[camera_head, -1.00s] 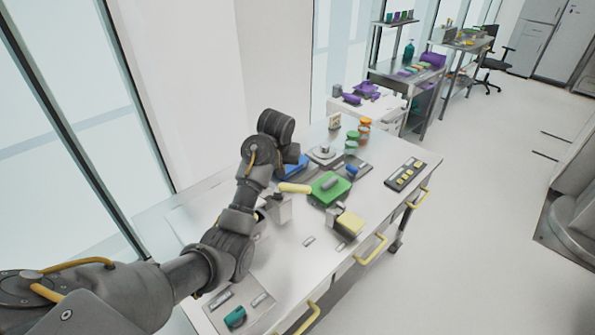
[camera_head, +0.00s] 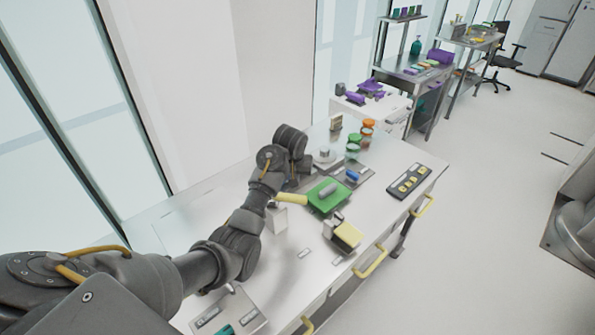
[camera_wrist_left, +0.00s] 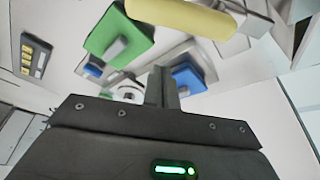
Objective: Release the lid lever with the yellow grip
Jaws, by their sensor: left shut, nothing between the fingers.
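The yellow grip (camera_head: 291,199) is the rounded end of a lever that leans from a small pale block (camera_head: 276,216) toward a green lid (camera_head: 327,197) with a grey handle. In the left wrist view, the yellow grip (camera_wrist_left: 185,14) crosses the top, beside the green lid (camera_wrist_left: 118,30). My left gripper (camera_wrist_left: 162,72) is shut and empty. Its fingers appear below the yellow grip and apart from it, in front of a blue block (camera_wrist_left: 188,78). In the head view, my left wrist hides the fingertips and the blue block. My right gripper is in neither view.
A yellow-topped block (camera_head: 347,235) stands at the table's front. A button panel (camera_head: 409,182) lies right, and orange-lidded and green-lidded jars (camera_head: 367,127) stand behind. Yellow handles (camera_head: 369,258) line the front edge. A wall and glass panes close off the left.

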